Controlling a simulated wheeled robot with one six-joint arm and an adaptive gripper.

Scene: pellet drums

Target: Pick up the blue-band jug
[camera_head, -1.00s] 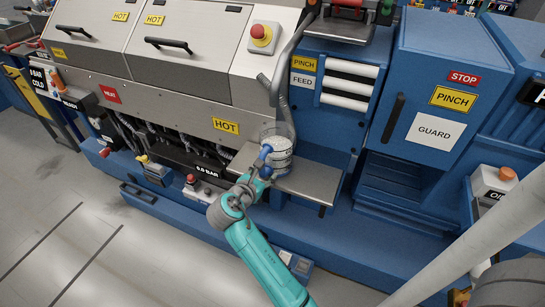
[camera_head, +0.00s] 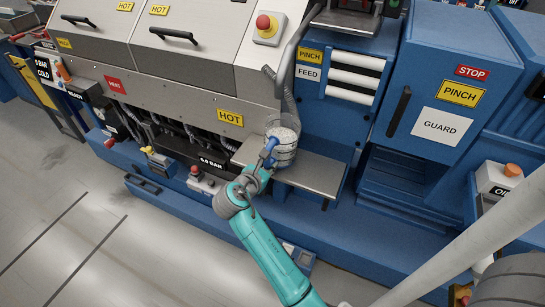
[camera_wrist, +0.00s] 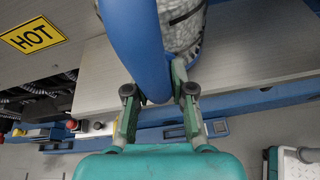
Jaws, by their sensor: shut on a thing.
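A clear jug (camera_head: 285,147) filled with whitish pellets is at the left part of the grey metal shelf (camera_head: 312,174), below the hose. Its blue handle (camera_head: 270,146) faces my arm. In the wrist view, the jug (camera_wrist: 184,22) is at the top and its thick blue handle (camera_wrist: 137,45) runs down between my fingers. My gripper (camera_head: 267,163) is shut on the handle; it also shows in the wrist view (camera_wrist: 156,98). I cannot tell whether the jug's base touches the shelf.
A grey hose (camera_head: 290,62) hangs just above the jug. The steel machine front with a HOT label (camera_head: 230,118) is close on the left. Feed rollers (camera_head: 352,77) and a guard door (camera_head: 432,125) stand to the right. The floor at lower left is clear.

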